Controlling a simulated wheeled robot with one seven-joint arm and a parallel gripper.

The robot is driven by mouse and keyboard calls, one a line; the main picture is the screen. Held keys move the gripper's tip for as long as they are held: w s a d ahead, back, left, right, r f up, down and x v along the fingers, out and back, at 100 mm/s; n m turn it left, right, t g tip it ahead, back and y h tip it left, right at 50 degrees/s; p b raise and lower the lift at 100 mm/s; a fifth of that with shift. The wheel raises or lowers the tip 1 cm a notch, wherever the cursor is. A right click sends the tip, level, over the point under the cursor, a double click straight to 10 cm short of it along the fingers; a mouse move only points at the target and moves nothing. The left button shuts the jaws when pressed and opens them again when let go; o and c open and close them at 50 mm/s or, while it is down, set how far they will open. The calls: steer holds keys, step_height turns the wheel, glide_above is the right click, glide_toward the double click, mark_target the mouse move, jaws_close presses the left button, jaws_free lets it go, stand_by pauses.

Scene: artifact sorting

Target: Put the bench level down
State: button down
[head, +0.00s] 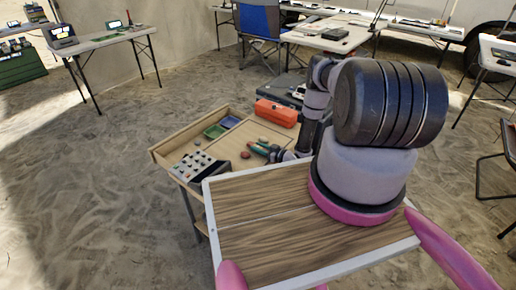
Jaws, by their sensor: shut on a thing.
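My gripper (273,153) is low over the right side of the wooden workbench (178,150), partly hidden behind my own arm. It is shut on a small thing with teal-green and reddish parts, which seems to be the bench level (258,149). The thing is close to the bench top; I cannot tell whether it touches it. My arm hides the space to the right of the gripper.
On the bench are a grey rack (202,175) with pale squares, a green tray (214,131), a blue tray (229,121) and small round pieces. An orange case (276,112) stands behind the gripper. Some bench top is bare between trays and rack.

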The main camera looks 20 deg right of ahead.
steer(key=c, duration=0.6)
jaws_free()
steer(key=shift+f, duration=0.1)
steer(key=shift+r, duration=0.2)
steer(key=v, duration=1.2)
